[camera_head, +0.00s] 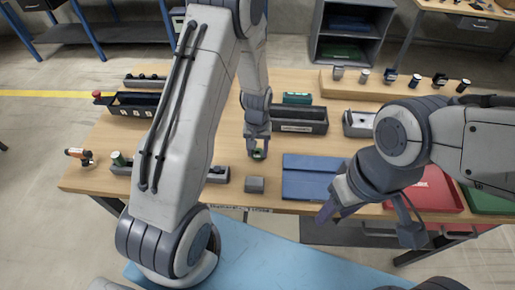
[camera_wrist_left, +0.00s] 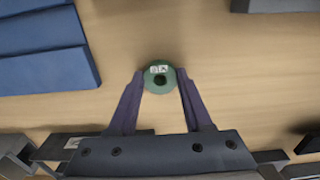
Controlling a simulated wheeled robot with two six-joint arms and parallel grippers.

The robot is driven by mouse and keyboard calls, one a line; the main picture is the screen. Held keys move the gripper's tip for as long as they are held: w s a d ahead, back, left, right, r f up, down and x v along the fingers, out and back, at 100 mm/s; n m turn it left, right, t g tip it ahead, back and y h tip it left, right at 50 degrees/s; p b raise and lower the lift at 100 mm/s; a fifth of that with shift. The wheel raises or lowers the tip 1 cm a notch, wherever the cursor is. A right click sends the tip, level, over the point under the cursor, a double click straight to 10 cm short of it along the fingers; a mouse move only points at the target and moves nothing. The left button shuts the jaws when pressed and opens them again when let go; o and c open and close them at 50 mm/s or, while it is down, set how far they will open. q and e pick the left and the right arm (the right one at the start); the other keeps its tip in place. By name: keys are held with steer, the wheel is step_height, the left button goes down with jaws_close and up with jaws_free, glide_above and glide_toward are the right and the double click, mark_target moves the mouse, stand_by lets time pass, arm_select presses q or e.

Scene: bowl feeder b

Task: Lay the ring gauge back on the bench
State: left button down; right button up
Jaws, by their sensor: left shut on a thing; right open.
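The ring gauge (camera_wrist_left: 159,84) is a small green ring with a dark centre hole and a white label. My left gripper (camera_wrist_left: 160,88) is shut on it, with the fingertips on either side of the ring. In the head view the green ring gauge (camera_head: 258,154) shows between the fingertips of my left gripper (camera_head: 257,151), over the wooden bench (camera_head: 222,133). I cannot tell whether the ring touches the bench top. My right gripper (camera_head: 334,203) is open and empty near the front edge, by the blue mat.
The blue mat (camera_head: 305,178) lies right of the ring. A grey block (camera_head: 254,185) is in front of it, and a dark bin (camera_head: 299,121) stands behind it. A red tray (camera_head: 430,190) is at the right. Bare wood surrounds the ring.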

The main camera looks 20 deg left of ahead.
arm_select(q)
steer(key=shift+f, duration=0.2)
steer(key=shift+f, duration=0.2)
steer(key=shift+c, duration=1.6)
jaws_free()
steer(key=shift+r, duration=0.1)
